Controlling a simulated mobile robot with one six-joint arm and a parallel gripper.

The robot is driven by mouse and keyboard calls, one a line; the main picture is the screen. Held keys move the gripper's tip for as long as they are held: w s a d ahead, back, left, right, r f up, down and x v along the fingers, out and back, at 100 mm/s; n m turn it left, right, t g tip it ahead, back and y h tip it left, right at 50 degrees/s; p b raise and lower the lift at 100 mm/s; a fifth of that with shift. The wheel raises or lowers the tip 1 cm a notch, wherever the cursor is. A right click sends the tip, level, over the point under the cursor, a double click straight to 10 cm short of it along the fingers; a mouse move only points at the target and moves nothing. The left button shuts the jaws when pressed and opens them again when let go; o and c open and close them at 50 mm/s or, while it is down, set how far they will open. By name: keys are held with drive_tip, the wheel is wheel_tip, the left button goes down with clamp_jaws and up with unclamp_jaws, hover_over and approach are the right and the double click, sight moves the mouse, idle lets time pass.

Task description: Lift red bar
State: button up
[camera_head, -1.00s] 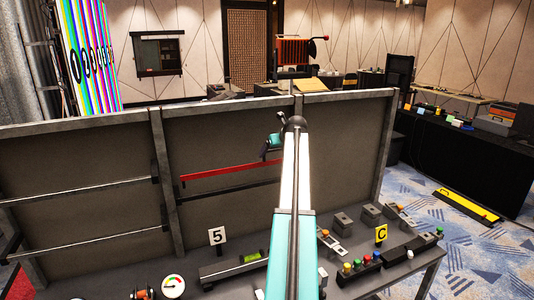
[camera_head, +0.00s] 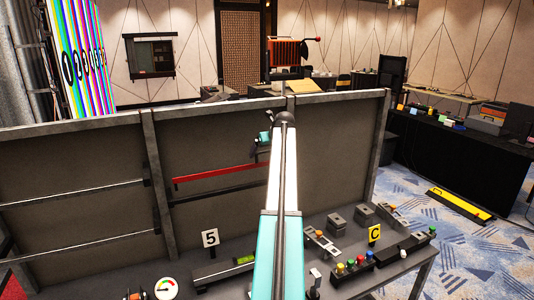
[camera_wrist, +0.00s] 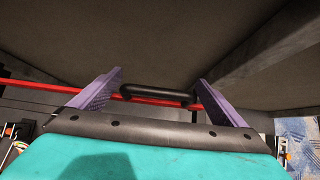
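The red bar (camera_head: 220,172) runs nearly level across the middle section of the grey upright panel in the head view. Its right end passes behind my arm. In the wrist view the red bar (camera_wrist: 75,90) crosses behind my gripper's fingers, and a black handle (camera_wrist: 158,96) shows in front of it. My gripper (camera_wrist: 159,80) is open, with its two purple fingers apart and the black handle in the gap between them. I cannot tell whether the fingers touch the handle. In the head view my gripper is mostly hidden behind my arm.
A bench (camera_head: 400,272) below the panel holds coloured buttons (camera_head: 352,262), a gauge (camera_head: 166,288), a level and signs 5 (camera_head: 210,238) and C (camera_head: 374,233). Silver rails (camera_head: 75,193) cross the left panel section.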

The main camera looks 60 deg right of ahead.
drive_tip(key=shift+s+a+r+b, duration=0.25)
drive_tip(key=shift+s+a+b, duration=0.05)
drive_tip(key=shift+s, duration=0.15)
drive_tip(key=b+v, duration=0.4)
drive_tip(key=v, duration=0.9)
drive_tip(key=shift+b, duration=0.35)
drive_tip(key=shift+d, duration=0.15)
